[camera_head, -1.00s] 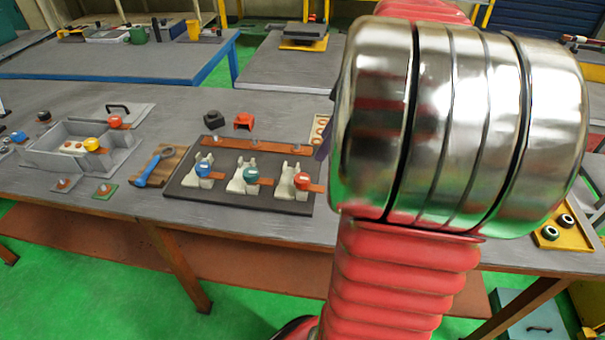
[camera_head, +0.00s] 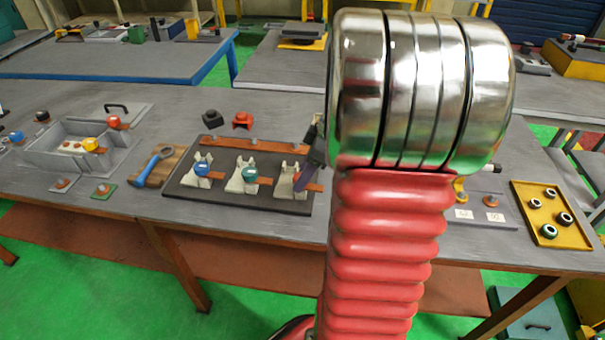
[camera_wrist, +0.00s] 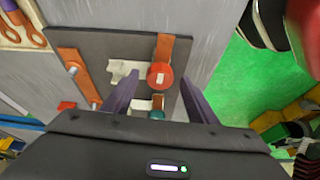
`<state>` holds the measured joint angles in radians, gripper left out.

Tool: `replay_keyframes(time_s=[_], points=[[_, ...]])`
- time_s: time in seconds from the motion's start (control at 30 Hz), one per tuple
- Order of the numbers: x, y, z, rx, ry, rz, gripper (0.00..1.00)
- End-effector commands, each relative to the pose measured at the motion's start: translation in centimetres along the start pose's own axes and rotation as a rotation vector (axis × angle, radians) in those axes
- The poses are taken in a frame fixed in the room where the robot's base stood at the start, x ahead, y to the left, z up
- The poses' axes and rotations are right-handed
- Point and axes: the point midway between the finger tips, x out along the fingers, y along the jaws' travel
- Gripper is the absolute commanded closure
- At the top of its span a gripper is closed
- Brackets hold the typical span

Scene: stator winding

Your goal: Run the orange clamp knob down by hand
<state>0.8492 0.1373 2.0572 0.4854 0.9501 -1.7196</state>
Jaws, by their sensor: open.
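The red-orange clamp knob (camera_wrist: 160,76) shows in the wrist view, with a pale slot or mark on its top. It sits at the end of an orange strap (camera_wrist: 164,47) beside a white clamp body (camera_wrist: 123,72). My gripper (camera_wrist: 160,75) is open, with one purple finger on each side of the knob and a visible gap to each. In the head view a purple finger comes down by the right-hand white clamp (camera_head: 284,180) and largely hides this knob. The knob's height relative to the fingertips is unclear.
The dark base plate (camera_head: 240,201) also carries a blue knob (camera_head: 202,169) and a teal knob (camera_head: 249,175) to the left. A long orange bar (camera_head: 228,143) with studs runs behind. A blue-handled tool (camera_head: 150,163) lies left. A yellow tray (camera_head: 547,233) stands right.

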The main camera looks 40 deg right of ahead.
Motion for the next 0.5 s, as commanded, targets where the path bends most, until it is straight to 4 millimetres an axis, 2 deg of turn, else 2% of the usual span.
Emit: replay_keyframes(time_s=[0.33,0.5], points=[[0.37,0.01,0.00,-0.001,0.000,0.001,0.47],[0.36,0.01,0.00,-0.001,0.000,0.001,0.59]])
